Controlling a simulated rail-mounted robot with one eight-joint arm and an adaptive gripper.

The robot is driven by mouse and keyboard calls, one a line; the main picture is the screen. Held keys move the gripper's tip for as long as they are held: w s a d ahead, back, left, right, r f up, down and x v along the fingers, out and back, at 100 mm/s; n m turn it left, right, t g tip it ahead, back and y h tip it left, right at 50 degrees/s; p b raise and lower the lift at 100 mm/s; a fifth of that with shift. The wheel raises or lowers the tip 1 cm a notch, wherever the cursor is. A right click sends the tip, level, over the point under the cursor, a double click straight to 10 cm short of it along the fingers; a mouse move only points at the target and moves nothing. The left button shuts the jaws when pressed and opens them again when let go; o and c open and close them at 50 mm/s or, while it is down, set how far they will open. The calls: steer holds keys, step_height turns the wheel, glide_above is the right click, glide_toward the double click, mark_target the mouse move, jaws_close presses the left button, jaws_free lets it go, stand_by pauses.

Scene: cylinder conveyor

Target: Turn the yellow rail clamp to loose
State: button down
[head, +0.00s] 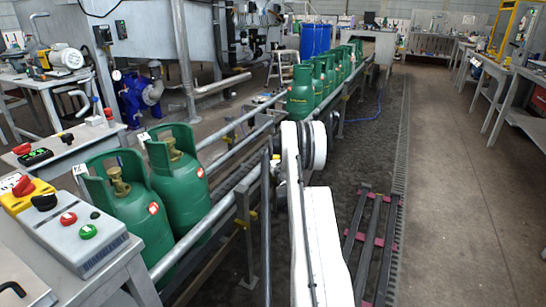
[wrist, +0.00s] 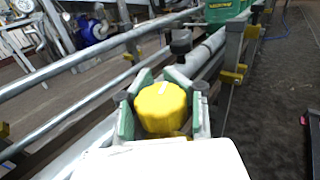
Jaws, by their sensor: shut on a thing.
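The yellow rail clamp (wrist: 162,108) shows in the wrist view as a round, ridged yellow knob with a small pale mark on its top. My gripper (wrist: 161,92) has its green-padded fingers on both sides of the knob and is shut on it. The clamp's lower part is mostly hidden by the fingers and the white wrist housing. In the head view my white arm reaches down beside the conveyor rail, and I cannot make out the gripper or the gripped knob there.
Metal guard rails (wrist: 85,65) run alongside the clamp. A black knob (wrist: 181,44) stands just beyond the fingers. Green gas cylinders (head: 178,180) stand along the conveyor. A control box (head: 88,240) is at lower left. The aisle (head: 440,150) on the right is clear.

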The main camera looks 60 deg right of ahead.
steer(key=shift+s+d+f+m+g+h, duration=0.15)
steer(key=shift+s+m+g+h, duration=0.15)
steer(key=shift+m+g+h, duration=0.85)
steer(key=shift+s+d+r+m+g+h, duration=0.1)
steer(key=shift+s+m+g+h, duration=0.25)
steer(key=shift+m+g+h, duration=0.85)
steer(key=shift+s+d+f+m+g+h, duration=0.25)
steer(key=shift+m+g, duration=0.5)
steer(key=shift+g, duration=1)
steer(key=shift+a+r, duration=0.1)
steer(key=shift+r, duration=0.05)
steer(key=c, duration=1.3)
jaws_free()
steer(key=shift+r, duration=0.1)
steer(key=shift+r, duration=0.1)
step_height(320, 180, up, 10)
steer(key=shift+f, duration=0.1)
steer(key=shift+o, duration=0.2)
